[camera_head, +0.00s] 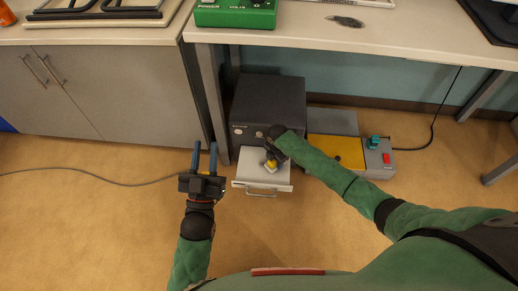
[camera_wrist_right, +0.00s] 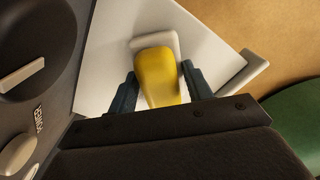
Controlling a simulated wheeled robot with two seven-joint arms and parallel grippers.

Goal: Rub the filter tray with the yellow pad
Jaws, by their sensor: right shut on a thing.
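The filter tray (camera_head: 248,160) is a pale drawer with a bar handle, standing out from the front of a dark grey box unit (camera_head: 268,103) on the floor. My right gripper (camera_head: 269,163) reaches over the tray. It is shut on the yellow pad (camera_wrist_right: 158,77), which has a pale end piece, and this lies at or just above the tray surface; contact cannot be told. The tray also shows in the right wrist view (camera_wrist_right: 112,40). My left gripper (camera_head: 204,158) is open and empty, above the floor to the left of the tray.
A yellow and grey machine (camera_head: 340,152) with a red switch stands right of the box unit. A white worktop (camera_head: 300,28) is above, with a metal leg (camera_head: 211,105) left of the unit. Cables lie on the floor. The floor in front is clear.

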